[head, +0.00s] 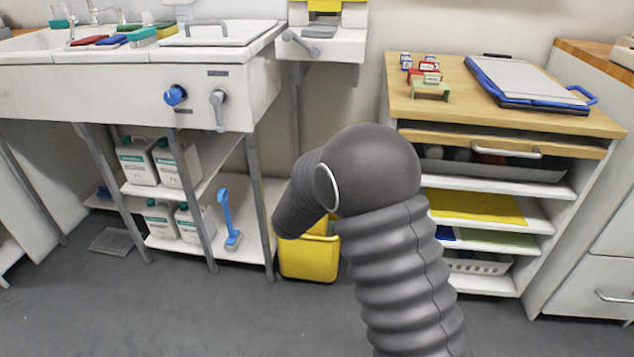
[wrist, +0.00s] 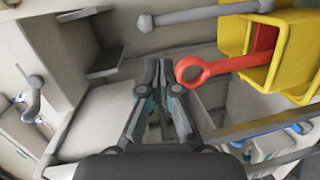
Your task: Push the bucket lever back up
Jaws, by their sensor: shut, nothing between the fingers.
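The yellow bucket (head: 308,258) stands on the floor beside the sink unit, partly covered by my arm in the head view. In the wrist view, which looks turned sideways, the bucket (wrist: 233,38) is at the upper right. A grey bar with round ends (wrist: 200,14) runs left from near its rim. A red piece with a ring end (wrist: 205,71) sticks out of its opening. I cannot tell for certain which of these is the lever. My gripper (wrist: 163,65) is shut and empty, its tips close to the red ring in the picture; contact is unclear. The head view hides my gripper.
The sink unit (head: 130,92) with its own grey lever (head: 218,108) and blue knob (head: 175,95) is at the left. A white wall unit (head: 342,45) with another grey lever (head: 300,43) hangs above. A wooden-topped cabinet (head: 455,110) stands right. The front floor is clear.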

